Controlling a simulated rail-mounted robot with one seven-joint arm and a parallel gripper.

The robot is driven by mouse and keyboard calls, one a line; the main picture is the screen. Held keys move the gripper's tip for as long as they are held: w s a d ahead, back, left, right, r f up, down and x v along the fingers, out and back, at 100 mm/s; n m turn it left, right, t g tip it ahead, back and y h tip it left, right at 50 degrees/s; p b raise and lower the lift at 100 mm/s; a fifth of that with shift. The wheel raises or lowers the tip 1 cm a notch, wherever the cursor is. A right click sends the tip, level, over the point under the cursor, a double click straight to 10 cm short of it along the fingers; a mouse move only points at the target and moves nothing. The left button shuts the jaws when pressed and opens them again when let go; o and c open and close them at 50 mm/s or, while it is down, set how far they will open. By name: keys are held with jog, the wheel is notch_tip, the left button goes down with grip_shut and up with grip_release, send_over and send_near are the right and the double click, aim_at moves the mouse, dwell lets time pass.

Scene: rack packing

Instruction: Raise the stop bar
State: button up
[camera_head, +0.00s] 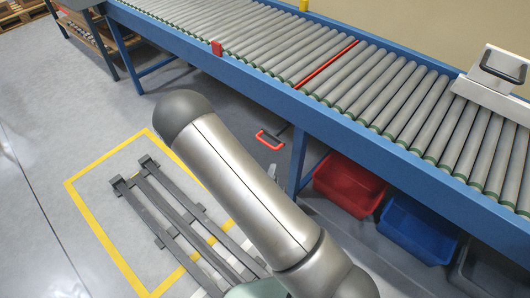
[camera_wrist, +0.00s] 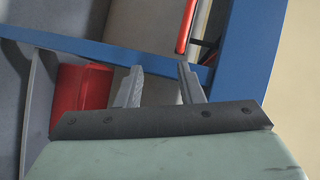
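The stop bar appears to be the thin red bar (camera_head: 327,64) lying across the roller conveyor, level with the rollers, in the head view. A red U-shaped handle (camera_head: 270,140) with a dark stem shows below the conveyor's near blue rail. In the wrist view a narrow red piece (camera_wrist: 186,25) shows beyond the blue frame; I cannot tell whether it is the bar or the handle. My gripper (camera_wrist: 160,78) is open and empty in the wrist view, its two grey fingers apart near the blue frame.
The blue conveyor frame (camera_head: 250,75) runs diagonally across the head view. A red bin (camera_head: 349,186) and a blue bin (camera_head: 418,228) stand beneath it. A grey device (camera_head: 493,82) sits over the rollers at right. A dark pallet frame (camera_head: 165,208) lies inside yellow floor lines.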

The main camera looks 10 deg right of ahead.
notch_tip(320, 180, down, 2)
jog(key=s+a+n+t+y+b, duration=0.1)
jog(key=s+a+t+y+b, duration=0.15)
jog(key=t, duration=0.25)
jog(key=b, duration=0.8)
send_near(266, 142)
jog(key=f, duration=0.2)
jog(key=shift+n+y, duration=0.25)
jog(key=shift+n, duration=0.15)
jog(key=w, duration=0.3)
jog(key=w+d+r, duration=0.1)
jog(key=w, duration=0.2)
jog(key=w+d+r, duration=0.1)
jog(key=w, duration=0.3)
jog(key=shift+r+b, duration=0.2)
jog(key=shift+b, duration=0.15)
jog(key=shift+w, duration=0.1)
grip_shut()
